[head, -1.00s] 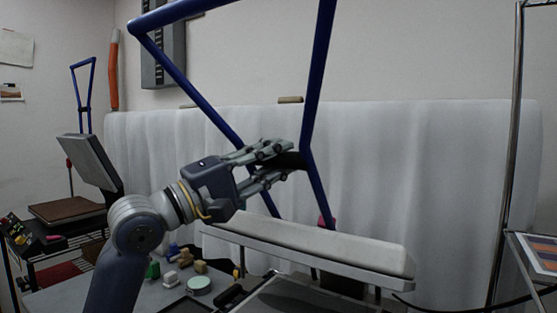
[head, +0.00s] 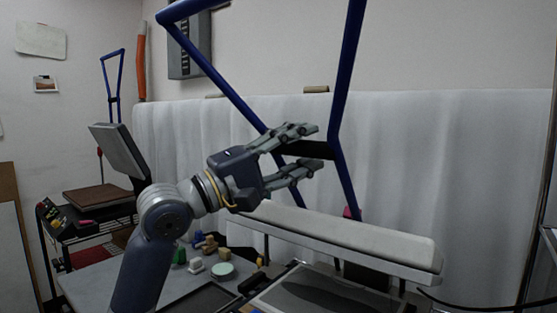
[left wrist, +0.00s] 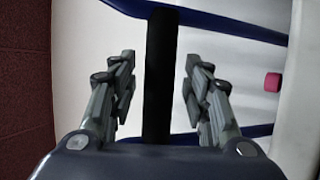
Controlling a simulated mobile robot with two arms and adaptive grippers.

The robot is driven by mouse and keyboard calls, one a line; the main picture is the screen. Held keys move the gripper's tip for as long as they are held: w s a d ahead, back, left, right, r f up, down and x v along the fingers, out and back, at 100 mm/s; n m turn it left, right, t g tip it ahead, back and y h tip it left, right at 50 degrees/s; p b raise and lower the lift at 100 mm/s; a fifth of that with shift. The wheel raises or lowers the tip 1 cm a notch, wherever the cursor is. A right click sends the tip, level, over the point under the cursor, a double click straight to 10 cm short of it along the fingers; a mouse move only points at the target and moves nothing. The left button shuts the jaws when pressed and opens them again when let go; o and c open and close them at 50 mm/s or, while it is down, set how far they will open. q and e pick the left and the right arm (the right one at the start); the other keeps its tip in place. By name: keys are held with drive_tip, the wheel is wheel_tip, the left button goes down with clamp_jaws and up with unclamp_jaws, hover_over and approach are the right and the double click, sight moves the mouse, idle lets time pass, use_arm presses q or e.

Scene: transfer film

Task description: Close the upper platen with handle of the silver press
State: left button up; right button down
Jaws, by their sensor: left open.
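The near press has a pale grey upper platen (head: 345,238), raised and tilted. Its tall blue handle frame (head: 345,95) stands up with a black crossbar (head: 293,149), which also shows in the left wrist view (left wrist: 161,85). My left gripper (head: 314,150) is open at the crossbar, one finger above it and one below. In the left wrist view, the open gripper (left wrist: 160,58) has the bar between its fingers, with a gap on both sides. The lower part of the press is partly cut off by the bottom edge. My right gripper is out of view.
A second press with a raised platen (head: 118,150) and blue handle stands at the left. A table (head: 150,285) below my left arm holds several small coloured blocks and a round pale green piece (head: 222,270). A white curtain (head: 460,170) hangs behind the near press.

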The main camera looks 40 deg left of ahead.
use_arm(q)
drive_tip(key=v, duration=1.1)
drive_tip(key=shift+s+f, duration=0.15)
drive_tip(key=shift+s, duration=0.1)
drive_tip(key=shift+a, duration=0.1)
